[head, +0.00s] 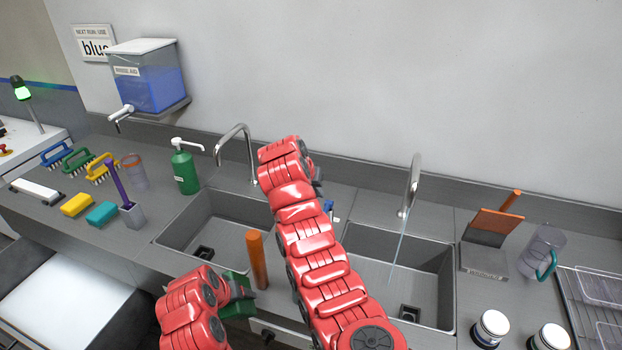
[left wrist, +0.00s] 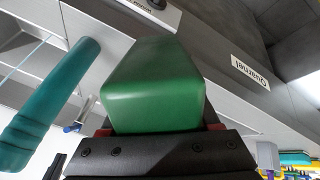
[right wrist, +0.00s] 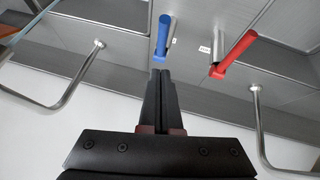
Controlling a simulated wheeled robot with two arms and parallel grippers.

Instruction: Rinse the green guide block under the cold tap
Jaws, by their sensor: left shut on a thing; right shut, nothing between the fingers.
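The green guide block (head: 237,309) is in my left gripper (head: 242,293), in front of the counter's near edge, left of the right basin. In the left wrist view the block (left wrist: 155,85) fills the space ahead of the fingers. My right gripper (head: 318,188) is mostly hidden behind its arm in the head view. In the right wrist view its fingers (right wrist: 161,88) are shut and empty, with the tips close to the blue lever (right wrist: 163,38); contact is unclear. A red lever (right wrist: 232,57) stands beside it. Water runs from the right tap (head: 414,180) into the right basin (head: 440,262).
The left tap (head: 236,130) shows no water over the left basin (head: 215,205). An orange upright cylinder (head: 257,258) stands close to the block. A soap bottle (head: 184,168), brushes and sponges are at left. Jars (head: 490,328) and a clear jug (head: 541,250) are at right.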

